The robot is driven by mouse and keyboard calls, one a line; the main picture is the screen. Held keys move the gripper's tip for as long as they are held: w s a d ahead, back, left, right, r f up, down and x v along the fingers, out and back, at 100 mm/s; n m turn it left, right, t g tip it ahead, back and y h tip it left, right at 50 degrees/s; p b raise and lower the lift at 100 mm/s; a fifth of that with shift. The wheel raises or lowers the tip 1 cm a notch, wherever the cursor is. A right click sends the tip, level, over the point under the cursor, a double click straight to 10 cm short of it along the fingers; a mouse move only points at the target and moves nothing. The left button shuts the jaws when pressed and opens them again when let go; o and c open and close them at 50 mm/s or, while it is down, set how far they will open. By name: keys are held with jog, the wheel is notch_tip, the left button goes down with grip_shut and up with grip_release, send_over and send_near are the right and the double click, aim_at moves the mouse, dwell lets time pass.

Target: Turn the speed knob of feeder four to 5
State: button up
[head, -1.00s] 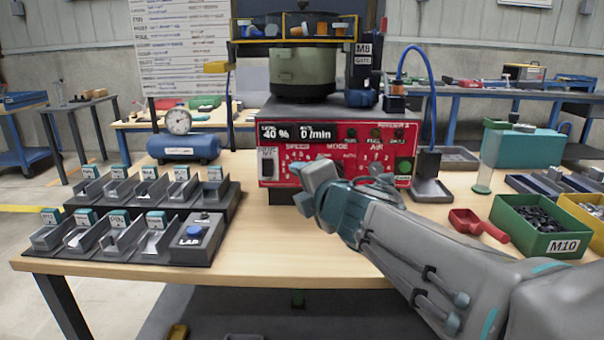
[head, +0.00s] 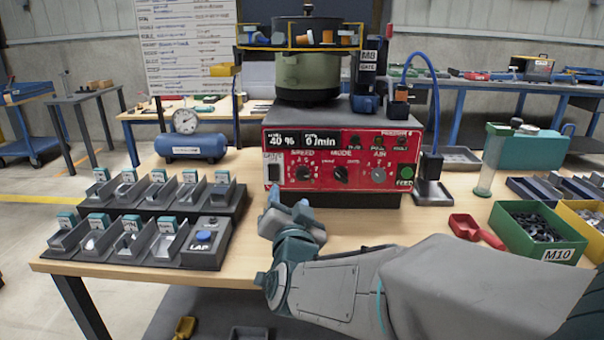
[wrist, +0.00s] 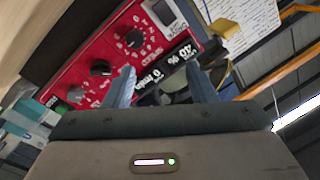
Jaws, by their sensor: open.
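The red feeder control panel (head: 265,160) faces me below the green bowl. Its speed knob (head: 303,173) is a small dark knob at the left of the row, under the "SPEED" label; it also shows in the wrist view (wrist: 134,39). Its pointer is too small to read surely. The display (head: 284,139) reads 40 % and 0/min. My gripper (head: 290,214) is open and empty, in front of and below the panel, apart from the knobs. In the wrist view, my open fingers (wrist: 161,69) point toward the panel, with the speed knob beyond the gap.
The mode knob (head: 340,174) and air knob (head: 379,175) sit right of the speed knob. Parts trays (head: 205,249) stand left; a red scoop (head: 470,226) lies right.

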aim_at(302, 176)
jog(key=w+m, duration=0.1)
jog(key=w, duration=0.3)
jog(key=w+d+f+m+h+b, duration=0.1)
jog(key=w, duration=0.3)
jog(key=w+d+m+h, duration=0.1)
jog(key=w, duration=0.4)
jog(key=shift+w+d+f+m+g, duration=0.1)
jog(key=shift+d+f+m+g, duration=0.05)
jog(key=shift+f+m+g, duration=0.2)
jog(key=c, duration=1)
